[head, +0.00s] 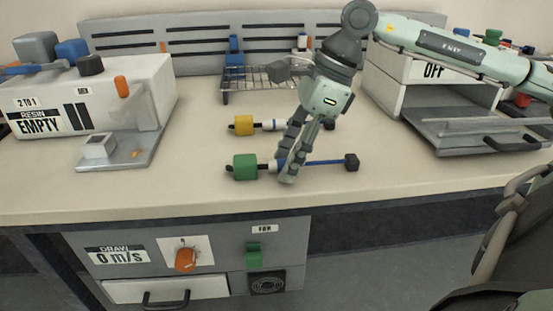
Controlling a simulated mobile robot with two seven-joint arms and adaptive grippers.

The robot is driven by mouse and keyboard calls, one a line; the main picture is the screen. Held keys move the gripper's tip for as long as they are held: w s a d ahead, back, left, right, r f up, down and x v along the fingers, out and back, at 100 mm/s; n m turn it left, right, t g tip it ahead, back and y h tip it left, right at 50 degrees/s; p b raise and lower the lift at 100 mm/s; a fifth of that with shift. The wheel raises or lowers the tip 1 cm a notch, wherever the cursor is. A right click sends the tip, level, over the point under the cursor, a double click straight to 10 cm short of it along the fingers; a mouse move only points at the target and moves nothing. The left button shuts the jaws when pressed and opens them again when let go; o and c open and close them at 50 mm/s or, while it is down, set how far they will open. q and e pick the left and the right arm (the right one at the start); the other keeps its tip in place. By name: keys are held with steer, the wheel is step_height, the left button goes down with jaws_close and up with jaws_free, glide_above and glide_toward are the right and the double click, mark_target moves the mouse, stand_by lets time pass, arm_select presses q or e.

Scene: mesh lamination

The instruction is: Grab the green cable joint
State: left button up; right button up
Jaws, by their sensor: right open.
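The green cable joint (245,167) lies on the bench top near its front edge. It has a green block at the left end, a black and white middle and a blue rod (328,162) running right to a dark end block (352,162). My right gripper (287,172) points down over its middle, just right of the green block. Its fingers are open and overlap the white part in the picture. I cannot tell whether they touch it. My left gripper is not in view.
A similar yellow joint (244,125) lies just behind. A wire rack (258,82) stands at the back. A resin machine (100,95) is at the left, and an oven with an open tray (480,130) at the right. The bench's front left is clear.

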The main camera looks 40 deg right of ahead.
jaws_close()
stand_by(0.5)
